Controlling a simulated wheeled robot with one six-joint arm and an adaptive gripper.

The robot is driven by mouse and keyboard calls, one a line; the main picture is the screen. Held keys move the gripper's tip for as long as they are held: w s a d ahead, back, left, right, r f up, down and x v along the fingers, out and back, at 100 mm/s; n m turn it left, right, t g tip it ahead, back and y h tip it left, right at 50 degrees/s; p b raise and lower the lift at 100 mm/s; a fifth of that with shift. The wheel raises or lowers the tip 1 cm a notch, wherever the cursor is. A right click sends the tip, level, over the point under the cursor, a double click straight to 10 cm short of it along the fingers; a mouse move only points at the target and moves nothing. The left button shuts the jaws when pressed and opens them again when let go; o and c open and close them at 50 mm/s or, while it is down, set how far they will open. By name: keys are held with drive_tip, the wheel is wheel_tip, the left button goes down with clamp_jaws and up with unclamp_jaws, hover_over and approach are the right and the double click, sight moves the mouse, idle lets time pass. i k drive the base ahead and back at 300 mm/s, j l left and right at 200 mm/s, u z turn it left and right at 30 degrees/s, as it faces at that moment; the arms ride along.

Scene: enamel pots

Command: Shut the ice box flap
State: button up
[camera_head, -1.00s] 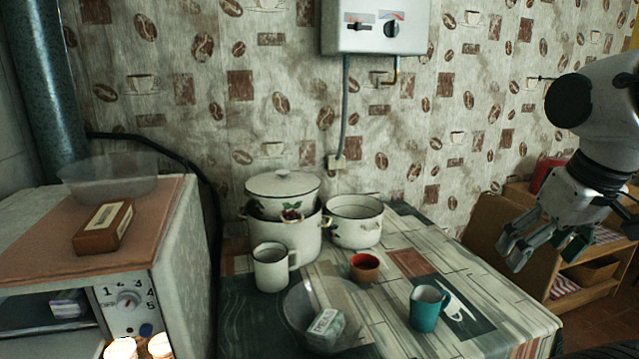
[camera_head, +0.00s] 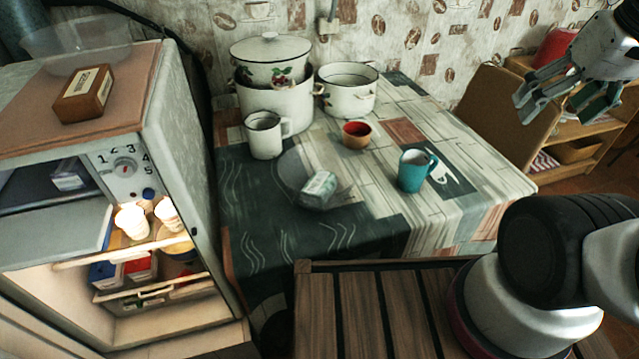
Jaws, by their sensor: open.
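The ice box (camera_head: 30,192) is the dark compartment at the top of the open fridge on the left, with a small wrapped packet (camera_head: 70,176) inside. Its flap (camera_head: 55,240) appears as a pale grey-blue panel folded down and sticking out below the opening, so it stands open. The flap's left part is cut off by the picture edge. My gripper (camera_head: 562,103) is at the upper right, in the air beyond the table, far from the flap. Its fingers are spread and hold nothing.
The fridge (camera_head: 185,150) has a dial and lit shelves with cups and cartons. A wooden box (camera_head: 84,94) lies on top. The table (camera_head: 455,215) holds pots (camera_head: 275,105), a white mug (camera_head: 265,135), a red-brown cup (camera_head: 356,134), a teal mug (camera_head: 414,172) and a glass bowl with a packet (camera_head: 318,190).

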sight(59, 233)
drive_tip(key=j+u, duration=0.15)
drive_tip(key=u, duration=0.25)
drive_tip(key=j+u, duration=0.15)
drive_tip(key=u, duration=0.2)
drive_tip(key=i+j+u, duration=0.1)
drive_tip(key=u, duration=0.3)
